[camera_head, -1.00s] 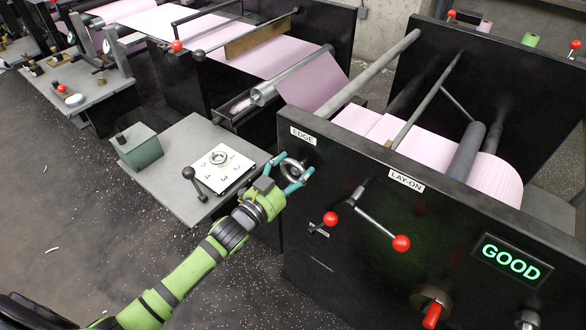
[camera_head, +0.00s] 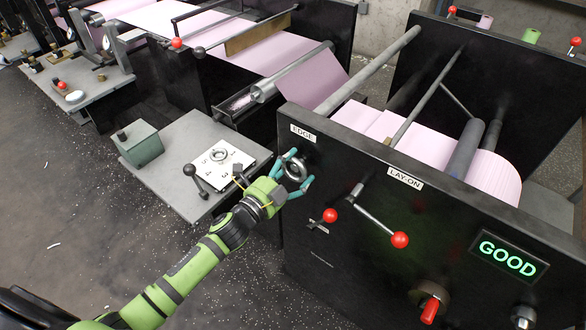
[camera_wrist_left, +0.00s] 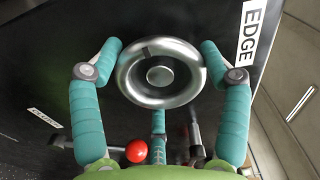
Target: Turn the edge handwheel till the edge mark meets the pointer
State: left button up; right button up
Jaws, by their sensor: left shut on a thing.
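The edge handwheel (camera_head: 295,171) is a silver ring on the black machine side panel, below the white EDGE label (camera_head: 303,133). I cannot make out a pointer. My left gripper (camera_head: 299,170) is shut on the handwheel, with teal fingers on opposite sides of the rim. The fingers also show left and right of the wheel in the left wrist view (camera_wrist_left: 158,62). My right gripper is not in view.
Red-knobbed levers (camera_head: 380,224) stick out right of the handwheel, near the LAY-ON label (camera_head: 405,179). A lit GOOD sign (camera_head: 509,258) is further right. A grey table (camera_head: 160,179) with a numbered white plate (camera_head: 225,167) stands to the left.

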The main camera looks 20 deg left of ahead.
pick_arm(q)
jog(key=shift+a+m, duration=0.1)
jog(key=shift+m, duration=0.4)
jog(key=o, duration=1.1)
jog(key=shift+o, duration=0.2)
jog(key=v, duration=1.2)
